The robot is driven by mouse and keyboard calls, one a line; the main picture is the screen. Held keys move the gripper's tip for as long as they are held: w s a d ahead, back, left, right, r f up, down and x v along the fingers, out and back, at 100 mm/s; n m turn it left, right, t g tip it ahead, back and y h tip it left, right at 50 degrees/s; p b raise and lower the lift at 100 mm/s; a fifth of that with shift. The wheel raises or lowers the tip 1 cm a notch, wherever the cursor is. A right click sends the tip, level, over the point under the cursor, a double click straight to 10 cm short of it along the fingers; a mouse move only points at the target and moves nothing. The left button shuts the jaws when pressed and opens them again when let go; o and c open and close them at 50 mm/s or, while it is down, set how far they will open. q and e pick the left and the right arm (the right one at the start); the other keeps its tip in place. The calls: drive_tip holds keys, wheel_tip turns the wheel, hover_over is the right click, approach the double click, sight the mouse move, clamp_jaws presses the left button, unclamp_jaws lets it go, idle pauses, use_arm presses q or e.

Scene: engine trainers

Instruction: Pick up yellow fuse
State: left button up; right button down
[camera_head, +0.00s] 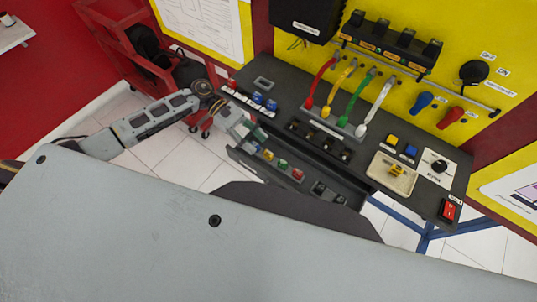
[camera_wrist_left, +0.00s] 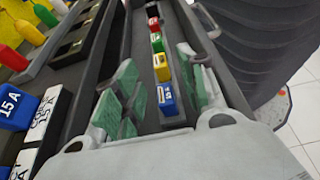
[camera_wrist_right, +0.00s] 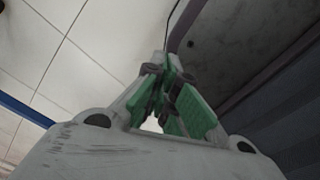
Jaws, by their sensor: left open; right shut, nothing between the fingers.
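A yellow fuse (camera_wrist_left: 161,67) stands in a row in the open drawer (camera_head: 315,186), between a blue fuse (camera_wrist_left: 166,98) and a green fuse (camera_wrist_left: 157,43). The yellow fuse also shows in the head view (camera_head: 268,155). My left gripper (camera_head: 252,138) is open above the near end of the row. In the left wrist view its green-padded fingers (camera_wrist_left: 160,88) are spread on either side of the drawer channel near the blue and yellow fuses, holding nothing. My right gripper (camera_wrist_right: 170,92) is shut and empty, away from the drawer.
A red fuse (camera_wrist_left: 153,22) ends the visible row. The black console (camera_head: 300,110) with colored cable plugs rises beside the drawer. A red cart (camera_head: 120,40) stands at back left.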

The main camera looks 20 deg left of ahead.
sight(268, 153)
use_arm(q)
drive_tip(key=shift+p+x, duration=0.65)
drive_tip(key=shift+x, duration=0.55)
drive_tip(key=shift+s+d+f, duration=0.15)
drive_tip(key=shift+s+d, duration=0.1)
drive_tip(key=shift+d, duration=0.6)
drive_tip(key=shift+s+d+f+p, duration=0.15)
drive_tip(key=shift+d+f+p, duration=0.1)
drive_tip(key=shift+d+p, duration=0.1)
drive_tip(key=shift+c, duration=0.5)
drive_tip(key=c, duration=0.7)
use_arm(e)
drive_tip(key=shift+s+a+r, duration=0.15)
drive_tip(key=shift+a+r, duration=0.1)
drive_tip(key=shift+r, duration=0.25)
drive_tip(key=shift+s+a+r, duration=0.1)
drive_tip(key=shift+a+r, duration=0.15)
drive_tip(key=shift+r, duration=0.25)
